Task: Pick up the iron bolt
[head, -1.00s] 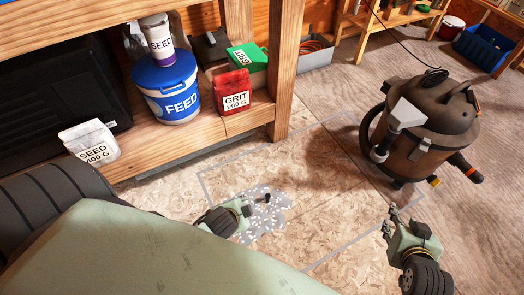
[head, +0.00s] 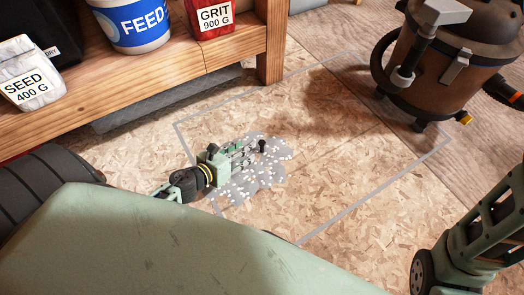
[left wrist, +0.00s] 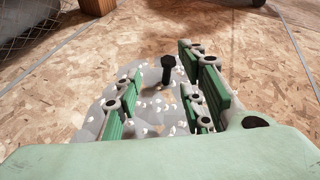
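The iron bolt (head: 262,146) is small and black. In the left wrist view the bolt (left wrist: 167,70) stands just beyond my left gripper's fingertips, between the lines of the fingers. My left gripper (head: 246,151) is open and empty, low over the patch, pointing at the bolt. It also shows in the left wrist view (left wrist: 158,92) with green pads apart. My right arm is at the lower right of the head view, its gripper out of sight.
A wooden shelf (head: 190,80) at the upper left bears a seed bag (head: 30,75), a blue feed bucket (head: 133,25) and a red grit box (head: 212,17). A brown shop vacuum (head: 455,65) stands at the upper right. The taped floor area (head: 345,165) is mostly clear.

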